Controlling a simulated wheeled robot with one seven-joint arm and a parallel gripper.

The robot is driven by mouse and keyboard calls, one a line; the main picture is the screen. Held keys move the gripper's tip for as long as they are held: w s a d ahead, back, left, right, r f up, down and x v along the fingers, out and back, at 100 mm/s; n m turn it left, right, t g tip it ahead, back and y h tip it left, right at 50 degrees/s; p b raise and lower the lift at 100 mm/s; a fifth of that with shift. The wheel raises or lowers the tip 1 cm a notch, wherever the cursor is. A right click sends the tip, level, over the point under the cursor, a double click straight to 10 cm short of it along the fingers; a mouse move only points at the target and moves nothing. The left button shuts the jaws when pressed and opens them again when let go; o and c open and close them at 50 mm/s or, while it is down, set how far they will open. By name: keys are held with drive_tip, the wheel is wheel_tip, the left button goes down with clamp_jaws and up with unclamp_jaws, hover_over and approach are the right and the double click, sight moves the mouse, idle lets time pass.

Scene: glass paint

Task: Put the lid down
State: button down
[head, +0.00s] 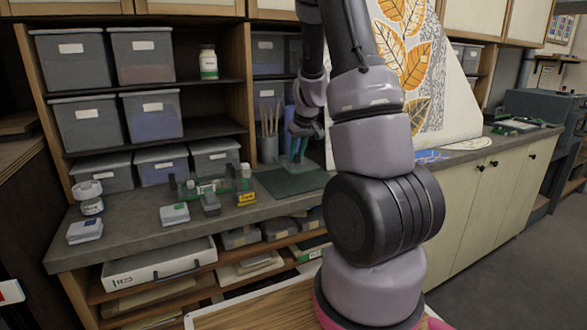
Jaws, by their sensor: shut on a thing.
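My gripper (297,155) is at the back of the grey counter, above the dark green mat (290,181), with its teal fingers pointing down. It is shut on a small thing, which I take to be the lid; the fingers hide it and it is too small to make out. A small jar (92,207) stands at the left end of the counter, with a pale round top. My gripper is well to the right of this jar.
Small boxes, a green-topped rack (207,186) and a yellow block (246,198) stand left of the mat. A cup of brushes (268,148) stands behind it. My arm hides part of the counter.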

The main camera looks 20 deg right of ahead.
sight(297, 163)
drive_tip(key=shift+f, duration=2.3)
drive_tip(key=shift+s+d+f, duration=0.1)
drive_tip(key=c, duration=0.7)
unclamp_jaws()
drive_tip(key=v, duration=1.2)
drive_tip(key=s+a+r+m+t+y, duration=0.2)
drive_tip(key=s+a+r, duration=0.75)
drive_tip(key=r, duration=0.25)
drive_tip(key=s+a+r+m, duration=0.1)
drive_tip(key=s+a+r, duration=0.1)
drive_tip(key=s, duration=0.4)
drive_tip(key=s+a+r+m, duration=0.1)
drive_tip(key=s+a+r, duration=0.2)
drive_tip(key=s, duration=0.3)
drive_tip(key=shift+s+a+r+m+t, duration=0.3)
drive_tip(key=shift+s+a+t, duration=0.1)
drive_tip(key=shift+a, duration=0.3)
